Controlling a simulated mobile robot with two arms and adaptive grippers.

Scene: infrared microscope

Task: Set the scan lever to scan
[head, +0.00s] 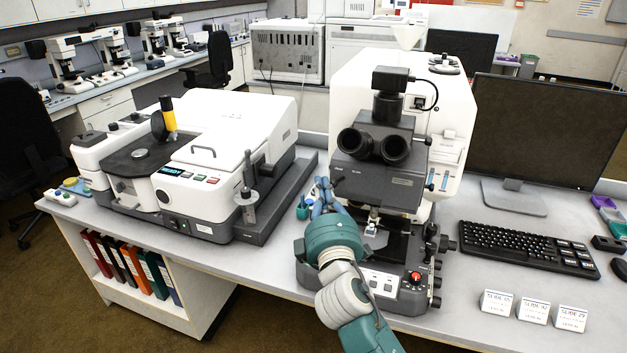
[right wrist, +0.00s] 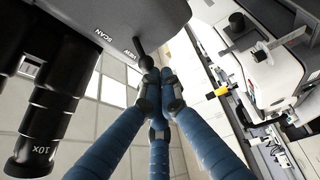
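The infrared microscope (head: 375,187) stands on the bench, with twin black eyepieces on its dark grey head. In the right wrist view, the scan lever (right wrist: 144,61) is a short dark stem with a round black knob under the head's edge. It sits by the VIEW label (right wrist: 133,55), with the SCAN label (right wrist: 103,32) further left. My right gripper (right wrist: 160,77) has its blue fingers brought together, tips right beside the knob; whether they touch it I cannot tell. In the head view my right gripper (head: 322,193) is at the microscope head's left side. My left gripper is not visible.
A white instrument (head: 215,150) stands left of the microscope. Monitor (head: 535,130), keyboard (head: 527,248) and slide cards (head: 533,310) are to the right. Bare bench shows at the front left (head: 250,262).

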